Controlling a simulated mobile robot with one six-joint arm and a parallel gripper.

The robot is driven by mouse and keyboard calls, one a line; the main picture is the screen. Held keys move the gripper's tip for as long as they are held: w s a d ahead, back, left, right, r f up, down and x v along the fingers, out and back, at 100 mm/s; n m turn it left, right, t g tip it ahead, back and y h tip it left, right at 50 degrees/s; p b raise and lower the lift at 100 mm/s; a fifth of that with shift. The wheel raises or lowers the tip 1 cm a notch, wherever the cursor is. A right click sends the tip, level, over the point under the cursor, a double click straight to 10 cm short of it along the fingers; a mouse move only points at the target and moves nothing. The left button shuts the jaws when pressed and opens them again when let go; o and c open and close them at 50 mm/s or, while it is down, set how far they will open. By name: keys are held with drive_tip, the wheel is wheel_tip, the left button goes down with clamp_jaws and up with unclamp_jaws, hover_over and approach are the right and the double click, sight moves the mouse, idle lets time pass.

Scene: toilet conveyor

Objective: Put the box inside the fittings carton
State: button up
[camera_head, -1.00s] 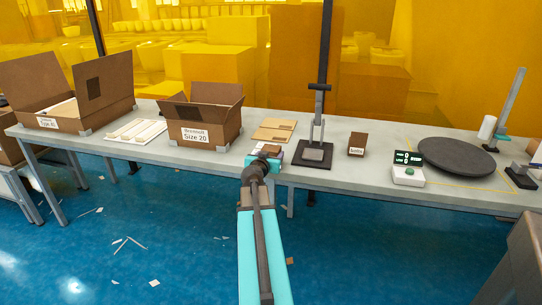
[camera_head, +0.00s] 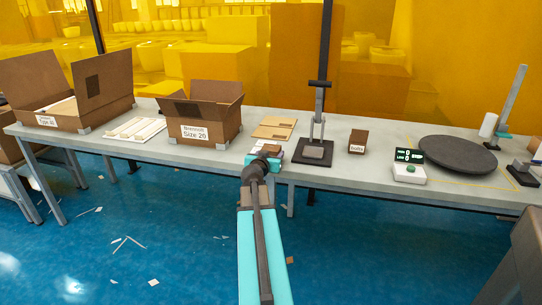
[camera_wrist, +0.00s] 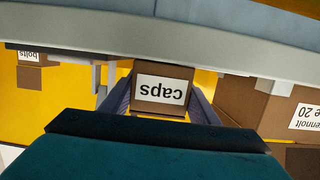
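A small brown box labelled "caps" (camera_wrist: 163,90) shows upside down in the wrist view, between the two dark fingers of my gripper (camera_wrist: 161,97). The fingers lie along both its sides and appear closed on it. In the head view my gripper (camera_head: 266,155) is at the table's front edge, with the small brown box at its tip. Whether the box touches the table is hard to tell. An open brown carton labelled "Size 20" (camera_head: 210,145) stands to the left. Another open carton (camera_head: 60,120) stands at the far left. Neither visibly reads "fittings".
A small "bolts" box (camera_head: 357,142), a black stand (camera_head: 315,152), a scale display (camera_head: 408,172) and a dark round turntable (camera_head: 457,156) are on the table to the right. Flat cardboard (camera_head: 273,128) lies behind my gripper. White strips (camera_head: 136,130) lie between the cartons.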

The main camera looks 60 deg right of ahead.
drive_tip(key=o, duration=0.4)
drive_tip(key=shift+r+p, duration=0.25)
drive_tip(key=shift+p, duration=0.15)
drive_tip(key=shift+r+p, duration=0.35)
drive_tip(key=shift+p, duration=0.2)
drive_tip(key=shift+s+a, duration=0.1)
drive_tip(key=shift+a, duration=0.2)
drive_tip(key=b+v, duration=0.2)
drive_tip(key=v, duration=0.3)
drive_tip(key=shift+s+a+b, duration=0.15)
drive_tip(key=shift+a+b, duration=0.25)
drive_tip(key=a+b, duration=0.1)
drive_tip(key=b, duration=0.2)
drive_tip(key=shift+s+a+r+b, duration=0.15)
drive_tip(key=shift+s+b, duration=0.05)
drive_tip(key=shift+b, duration=0.1)
